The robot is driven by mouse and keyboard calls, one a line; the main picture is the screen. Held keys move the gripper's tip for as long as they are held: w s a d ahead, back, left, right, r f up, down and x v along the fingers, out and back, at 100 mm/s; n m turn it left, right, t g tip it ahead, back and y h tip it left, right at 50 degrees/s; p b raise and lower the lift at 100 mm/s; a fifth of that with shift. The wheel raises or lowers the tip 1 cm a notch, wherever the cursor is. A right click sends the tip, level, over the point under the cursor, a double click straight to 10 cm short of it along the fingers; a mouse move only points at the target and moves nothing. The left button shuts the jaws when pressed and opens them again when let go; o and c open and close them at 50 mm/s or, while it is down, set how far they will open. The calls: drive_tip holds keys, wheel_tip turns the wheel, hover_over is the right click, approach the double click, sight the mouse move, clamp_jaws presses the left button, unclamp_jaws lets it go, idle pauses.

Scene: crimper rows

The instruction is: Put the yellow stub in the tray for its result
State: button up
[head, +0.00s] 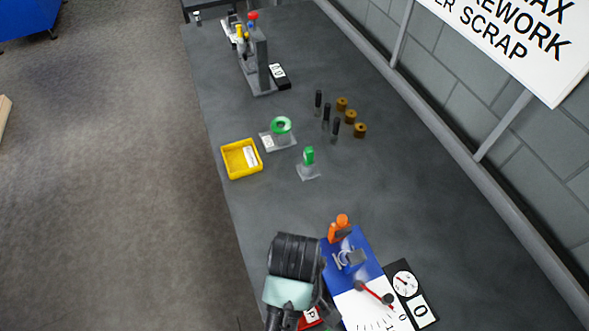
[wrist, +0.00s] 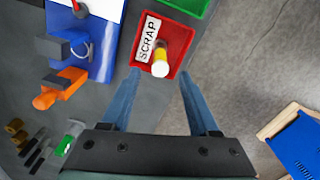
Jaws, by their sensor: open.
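The yellow stub (wrist: 161,51), with a pale end toward the camera, shows in the wrist view within the outline of the red tray (wrist: 176,20), which is labelled SCRAP. I cannot tell whether it rests on the tray floor. My gripper (wrist: 160,73) is open, its two fingers apart on either side of the stub's near end, with no contact visible. The blue tester (head: 352,262) with a red pointer and printed scale stands right of my gripper.
A green tray (wrist: 188,4) adjoins the red one. A yellow tray (head: 228,164) lies farther up the table's left edge. A dial gauge (head: 404,284), green-topped fixtures (head: 308,156), black pins (head: 327,117) and brass pieces (head: 351,117) stand around. The middle-right table is clear.

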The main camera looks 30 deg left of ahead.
drive_tip(key=shift+r, duration=1.1)
drive_tip(key=w+r+m+t+y, duration=0.3)
drive_tip(key=w+r+t, duration=0.5)
drive_tip(key=w+r, duration=0.85)
drive_tip(key=w+d+r+m+t+h, duration=0.1)
drive_tip(key=w+r+m+t, duration=0.15)
drive_tip(key=r, duration=0.55)
drive_tip(key=w+d+r+m+t, duration=0.15)
drive_tip(key=w+r+t, duration=0.25)
drive_tip(key=r, duration=0.4)
drive_tip(key=s+d+r+m+t, duration=0.25)
drive_tip(key=r+t, duration=0.35)
drive_tip(key=r, duration=1)
drive_tip(key=s+d+r+m+t+h, duration=0.1)
drive_tip(key=s+d+r+m+t, duration=0.1)
drive_tip(key=s+r, duration=0.3)
drive_tip(key=s+d+r+m+t+h, duration=0.1)
drive_tip(key=s+d+r+m+t, duration=0.1)
drive_tip(key=r, duration=1)
drive_tip(key=s+d+t, duration=0.1)
drive_tip(key=s+t, duration=0.1)
drive_tip(key=t, duration=0.1)
drive_tip(key=shift+s, duration=0.35)
wheel_tip(320, 180, down, 9)
drive_tip(key=b, duration=0.9)
drive_tip(key=shift+a, duration=0.15)
